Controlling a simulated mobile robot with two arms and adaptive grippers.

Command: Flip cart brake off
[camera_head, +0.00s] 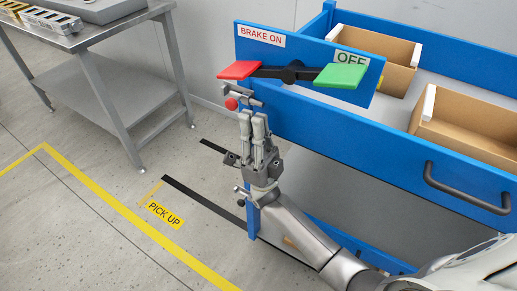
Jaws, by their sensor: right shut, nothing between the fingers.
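The blue cart (350,135) stands at the right, with a blue panel on its near left corner. The panel carries a black rocker lever (292,73) with a red pad (239,70) under the "BRAKE ON" label (261,35) and a green pad (341,76) under the "OFF" label (352,63). The green end looks slightly lower than the red end. My right gripper (253,116) is shut and empty, pointing up just below the lever, near a small red knob (231,104). It looks apart from both pads, though depth is hard to judge. My left gripper is not in view.
Two cardboard boxes (470,148) sit in the cart, which has a dark handle (467,188) on its near side. A grey metal table (100,33) stands at the upper left. The floor has yellow and black lines and a "PICK UP" label (164,213); the left floor is clear.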

